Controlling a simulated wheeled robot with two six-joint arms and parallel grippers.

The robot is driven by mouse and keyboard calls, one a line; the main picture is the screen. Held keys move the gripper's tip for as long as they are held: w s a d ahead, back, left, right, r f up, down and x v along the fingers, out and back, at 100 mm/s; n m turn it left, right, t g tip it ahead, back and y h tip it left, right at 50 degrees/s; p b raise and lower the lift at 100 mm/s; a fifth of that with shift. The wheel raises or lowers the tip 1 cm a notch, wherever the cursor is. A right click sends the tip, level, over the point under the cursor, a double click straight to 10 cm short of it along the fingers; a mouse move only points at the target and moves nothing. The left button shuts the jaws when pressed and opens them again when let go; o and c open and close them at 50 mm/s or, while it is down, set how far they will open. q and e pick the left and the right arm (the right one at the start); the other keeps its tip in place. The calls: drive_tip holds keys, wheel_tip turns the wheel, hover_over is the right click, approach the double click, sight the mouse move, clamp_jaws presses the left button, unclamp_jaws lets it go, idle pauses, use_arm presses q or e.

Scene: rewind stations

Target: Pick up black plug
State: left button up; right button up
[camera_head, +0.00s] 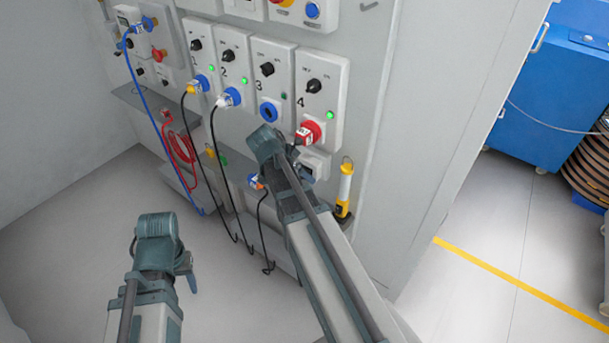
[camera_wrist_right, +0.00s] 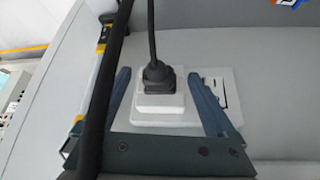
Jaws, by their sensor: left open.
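The black plug (camera_wrist_right: 157,78) sits in a white socket block (camera_wrist_right: 160,103) in the right wrist view, with its black cable running up. My right gripper (camera_wrist_right: 158,74) is open, with one blue-grey finger on each side of the plug. A gap shows between the plug and each finger. My left gripper (camera_head: 187,268) is open and empty above the floor, away from the panel.
Numbered socket units (camera_head: 233,60) line the wall, with a red plug (camera_head: 308,133) in unit 4. Black cables (camera_head: 222,165) and a blue cable (camera_head: 155,110) hang in front. A yellow lamp (camera_head: 345,187) hangs right of my arm.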

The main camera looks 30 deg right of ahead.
clamp_jaws()
drive_tip(key=shift+a+r, duration=0.1)
drive_tip(key=shift+r, duration=0.05)
drive_tip(key=shift+a+r+p, duration=0.15)
drive_tip(key=shift+r+p, duration=0.1)
drive_tip(key=shift+p, duration=0.2)
drive_tip(key=s+a+r+p, duration=0.1)
drive_tip(key=a+r+p, duration=0.2)
drive_tip(key=a, duration=0.3)
drive_tip(key=s+a+r+p, duration=0.1)
drive_tip(key=a+r+p, duration=0.3)
drive_tip(key=a, duration=0.3)
drive_tip(key=shift+s+a+r, duration=0.15)
drive_tip(key=shift+s, duration=0.2)
